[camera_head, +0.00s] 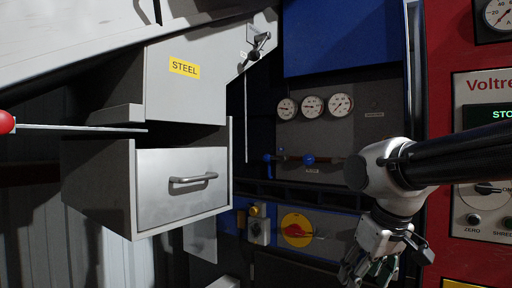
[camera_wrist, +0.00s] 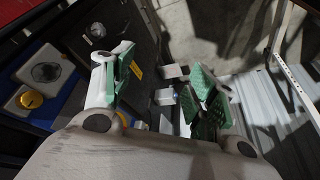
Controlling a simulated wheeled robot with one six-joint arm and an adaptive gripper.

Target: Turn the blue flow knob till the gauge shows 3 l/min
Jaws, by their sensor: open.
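The blue flow knob (camera_head: 309,159) sits on a pipe on the dark panel, left of my arm in the head view. Three round white gauges (camera_head: 312,106) are in a row above it; their readings are too small to tell. My gripper (camera_head: 371,268) is low and to the right of the knob, apart from it, pointing down. In the wrist view my gripper (camera_wrist: 165,82) is open, its green-padded fingers spread with nothing held between them. I cannot make out the blue knob in the wrist view.
A blue lever (camera_head: 268,165) is on the pipe's left. Below are a yellow-and-red rotary switch (camera_head: 297,230) and a grey box with a yellow button (camera_head: 255,211). A red control cabinet (camera_head: 440,60) stands at right.

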